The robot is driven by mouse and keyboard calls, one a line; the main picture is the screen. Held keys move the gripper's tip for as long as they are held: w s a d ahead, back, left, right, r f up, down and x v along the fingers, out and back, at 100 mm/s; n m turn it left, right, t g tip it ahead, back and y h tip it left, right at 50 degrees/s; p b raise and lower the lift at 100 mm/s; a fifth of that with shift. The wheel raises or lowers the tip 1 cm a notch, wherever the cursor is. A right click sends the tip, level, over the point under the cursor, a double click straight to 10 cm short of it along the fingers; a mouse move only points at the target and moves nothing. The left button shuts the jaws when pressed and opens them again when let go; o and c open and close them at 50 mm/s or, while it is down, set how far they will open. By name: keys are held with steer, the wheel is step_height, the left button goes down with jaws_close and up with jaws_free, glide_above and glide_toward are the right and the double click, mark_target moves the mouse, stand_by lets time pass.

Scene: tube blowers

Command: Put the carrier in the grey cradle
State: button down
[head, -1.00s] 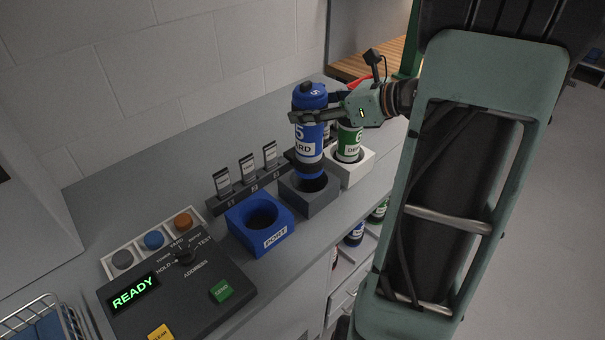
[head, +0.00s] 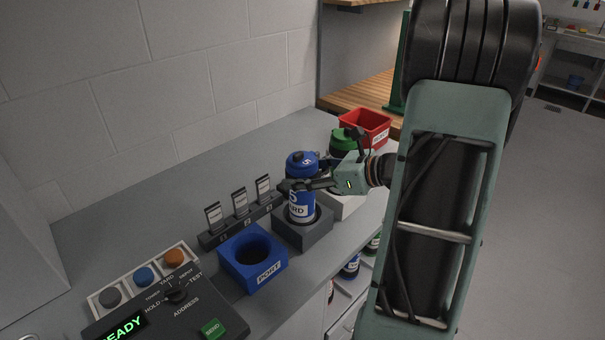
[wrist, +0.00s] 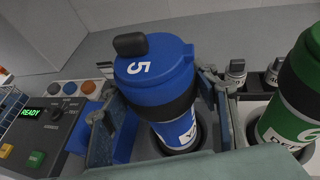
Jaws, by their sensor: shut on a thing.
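The carrier is a blue cylinder (head: 301,207) with a blue cap, a dark band, the number 5 and a white label ending in "ARD". It stands upright with its lower end inside the round hole of the grey cradle (head: 318,238). My gripper (head: 312,185) comes in from the right and is shut on the carrier's upper part. In the wrist view the carrier (wrist: 152,72) is between the two fingers, and its base goes into the dark hole. Whether it rests on the bottom is hidden.
A blue block labelled PORT (head: 253,259) with an empty hole stands left of the cradle. A green carrier (wrist: 295,100) stands in a white block to the right. A card rack (head: 240,220), a control panel (head: 175,310) and a red bin (head: 364,126) are nearby.

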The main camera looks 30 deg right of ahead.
steer(key=c, duration=0.8)
jaws_free()
steer(key=shift+s+d+r, duration=0.15)
steer(key=shift+r, duration=0.05)
steer(key=v, duration=1.1)
steer(key=shift+s+d, duration=0.2)
steer(key=shift+s, duration=0.1)
